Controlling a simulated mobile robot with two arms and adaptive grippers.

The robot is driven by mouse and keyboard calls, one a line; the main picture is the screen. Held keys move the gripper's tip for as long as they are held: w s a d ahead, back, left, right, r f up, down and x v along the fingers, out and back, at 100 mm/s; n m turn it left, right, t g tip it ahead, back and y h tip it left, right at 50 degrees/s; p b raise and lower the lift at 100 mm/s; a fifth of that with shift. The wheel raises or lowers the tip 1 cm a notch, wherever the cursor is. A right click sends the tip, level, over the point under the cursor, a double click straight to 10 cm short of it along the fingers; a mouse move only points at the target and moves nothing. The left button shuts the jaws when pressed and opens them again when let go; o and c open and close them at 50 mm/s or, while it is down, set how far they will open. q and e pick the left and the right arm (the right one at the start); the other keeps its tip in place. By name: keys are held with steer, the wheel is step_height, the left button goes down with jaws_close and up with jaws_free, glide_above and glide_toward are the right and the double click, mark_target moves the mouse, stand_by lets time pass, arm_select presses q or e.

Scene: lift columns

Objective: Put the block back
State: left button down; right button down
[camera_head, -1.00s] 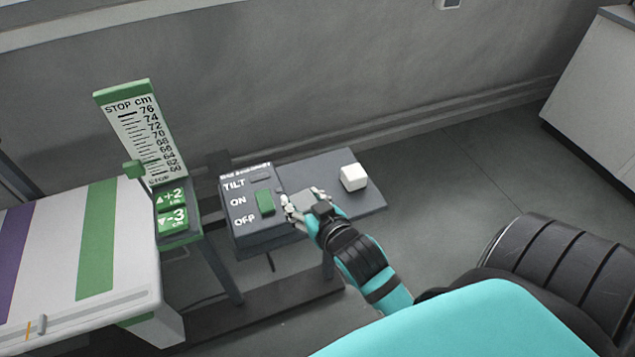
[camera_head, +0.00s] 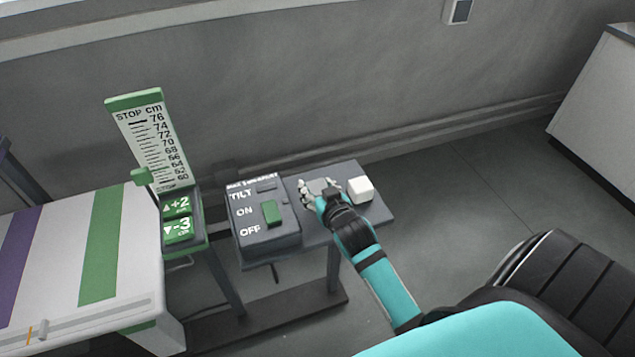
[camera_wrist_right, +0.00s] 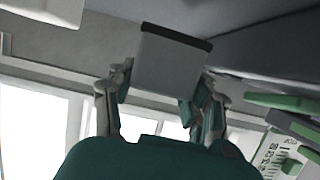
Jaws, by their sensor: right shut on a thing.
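My right gripper (camera_head: 318,190) is over the dark grey shelf (camera_head: 345,170), between the switch box and the white block. It is shut on a grey block (camera_wrist_right: 170,62), which shows between the fingers in the right wrist view with a dark band along one edge. In the head view the hand hides most of the held block. I cannot tell whether it touches the shelf. A white block (camera_head: 361,189) sits on the shelf just right of the hand. My left gripper is not in view.
The switch box (camera_head: 262,228) with TILT, ON and OFF labels and a green rocker (camera_head: 271,213) stands left of the hand. A height scale (camera_head: 150,140) and the +2 and -3 buttons (camera_head: 178,217) are further left, beside a striped table (camera_head: 60,245).

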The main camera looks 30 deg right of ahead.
steer(key=shift+f, duration=1.45)
steer(key=shift+f, duration=0.15)
steer(key=c, duration=0.5)
jaws_free()
steer(key=shift+s+f, duration=0.1)
steer(key=shift+f, duration=0.05)
steer(key=shift+c, duration=0.2)
steer(key=v, duration=1.2)
steer(key=shift+r, duration=0.2)
